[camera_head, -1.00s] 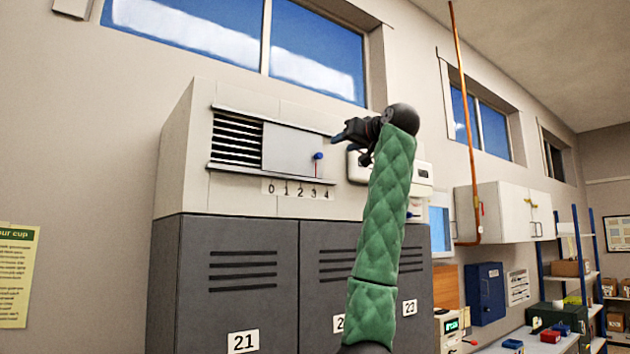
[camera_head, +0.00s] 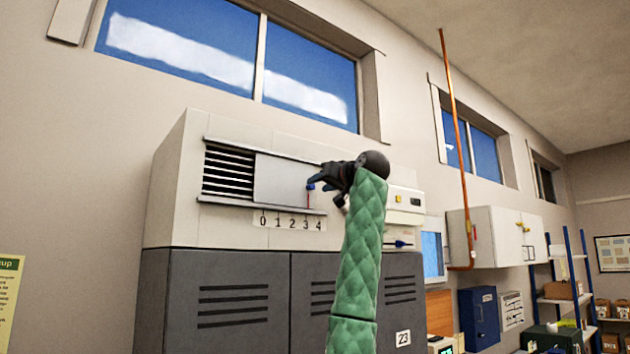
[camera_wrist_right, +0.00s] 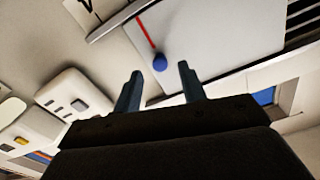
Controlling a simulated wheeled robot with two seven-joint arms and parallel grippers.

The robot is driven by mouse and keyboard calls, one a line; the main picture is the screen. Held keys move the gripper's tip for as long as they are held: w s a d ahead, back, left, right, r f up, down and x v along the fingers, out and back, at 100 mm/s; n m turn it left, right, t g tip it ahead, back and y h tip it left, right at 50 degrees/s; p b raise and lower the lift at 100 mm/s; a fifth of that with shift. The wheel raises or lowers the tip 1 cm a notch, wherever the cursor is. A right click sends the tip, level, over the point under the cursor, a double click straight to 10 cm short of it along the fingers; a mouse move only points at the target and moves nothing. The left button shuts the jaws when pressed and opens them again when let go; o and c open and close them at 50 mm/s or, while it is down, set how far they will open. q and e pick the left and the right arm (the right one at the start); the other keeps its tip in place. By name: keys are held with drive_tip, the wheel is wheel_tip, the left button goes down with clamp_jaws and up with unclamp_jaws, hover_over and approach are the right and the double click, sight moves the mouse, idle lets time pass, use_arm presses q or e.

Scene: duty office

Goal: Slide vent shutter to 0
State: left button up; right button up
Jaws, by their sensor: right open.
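The vent shutter (camera_head: 278,182) is a flat grey plate in a slot on the beige cabinet. It covers the right of the vent, with dark louvres open to its left. Its blue knob (camera_head: 310,187) has a red pointer at about 3 on the 0 to 4 scale (camera_head: 289,221). My right gripper (camera_head: 318,182) is at the knob from the right. In the right wrist view the knob (camera_wrist_right: 160,63) lies just ahead of my open fingers (camera_wrist_right: 160,86), roughly in line with the gap, and the shutter (camera_wrist_right: 228,38) shows behind. I cannot tell whether they touch.
Grey lockers (camera_head: 230,300) stand below the vent cabinet. A white wall box (camera_head: 403,203) is right of my gripper. Windows (camera_head: 230,50) are above. A copper pipe (camera_head: 456,130) and a white cupboard (camera_head: 497,236) are farther right.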

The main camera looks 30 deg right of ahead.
sight(313, 187)
drive_tip(key=w+p, duration=0.1)
drive_tip(key=w, duration=0.2)
drive_tip(key=shift+w+a, duration=0.1)
drive_tip(key=shift+w, duration=0.05)
clamp_jaws()
